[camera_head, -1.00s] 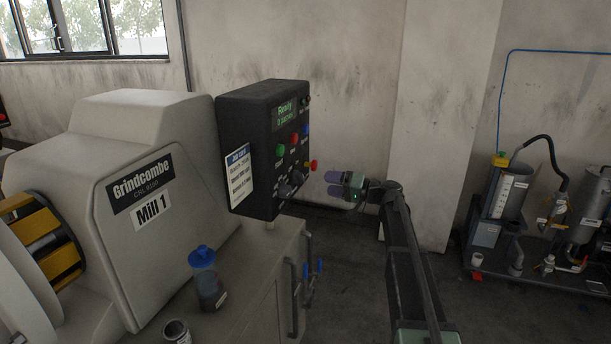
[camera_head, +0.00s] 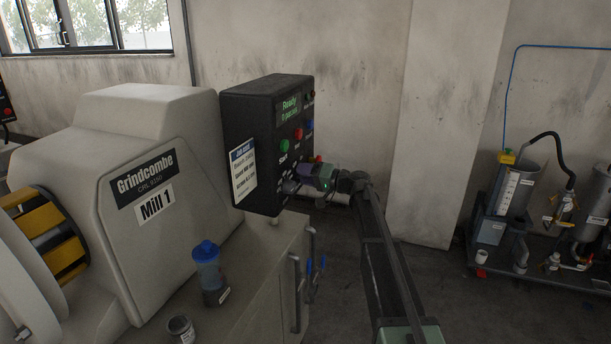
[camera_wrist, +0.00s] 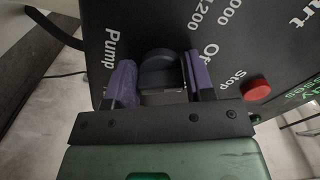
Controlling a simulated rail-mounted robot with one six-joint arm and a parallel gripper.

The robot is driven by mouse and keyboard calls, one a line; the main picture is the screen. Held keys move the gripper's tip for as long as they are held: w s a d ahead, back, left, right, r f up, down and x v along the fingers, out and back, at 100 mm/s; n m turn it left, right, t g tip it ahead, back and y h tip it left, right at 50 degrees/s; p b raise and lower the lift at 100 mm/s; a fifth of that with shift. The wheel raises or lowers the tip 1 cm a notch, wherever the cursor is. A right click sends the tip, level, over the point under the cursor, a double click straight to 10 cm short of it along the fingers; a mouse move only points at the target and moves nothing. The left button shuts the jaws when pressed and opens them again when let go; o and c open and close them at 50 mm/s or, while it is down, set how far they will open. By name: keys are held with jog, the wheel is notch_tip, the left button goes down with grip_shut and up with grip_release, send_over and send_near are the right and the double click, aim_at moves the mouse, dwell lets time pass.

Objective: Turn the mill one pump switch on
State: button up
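The mill one control panel (camera_head: 262,110) is a black box above the mill cabinet. In the wrist view a dark rotary knob (camera_wrist: 160,68) sits on the panel face, with the label "Pump" to its left and a partly covered label starting "O" to its right. My gripper (camera_wrist: 163,78) has its two purple fingers on either side of this knob. A gap shows between the left finger and the knob; the right finger is close, and I cannot tell whether it touches. In the head view my gripper (camera_head: 298,178) is at the panel's lower front and hides the knob.
The red Stop button (camera_wrist: 257,90) is close to the right finger in the wrist view. The panel display (camera_head: 289,108) reads "Ready". A blue-lidded container (camera_head: 209,272) and a small can (camera_head: 181,330) stand on the cabinet top below.

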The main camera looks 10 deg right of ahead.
jog(key=c, duration=0.5)
jog(key=shift+o, duration=0.2)
jog(key=shift+m, duration=0.5)
jog(key=m, duration=0.5)
jog(key=shift+r, duration=0.1)
jog(key=m, duration=0.6)
jog(key=shift+r, duration=0.1)
jog(key=o, duration=0.9)
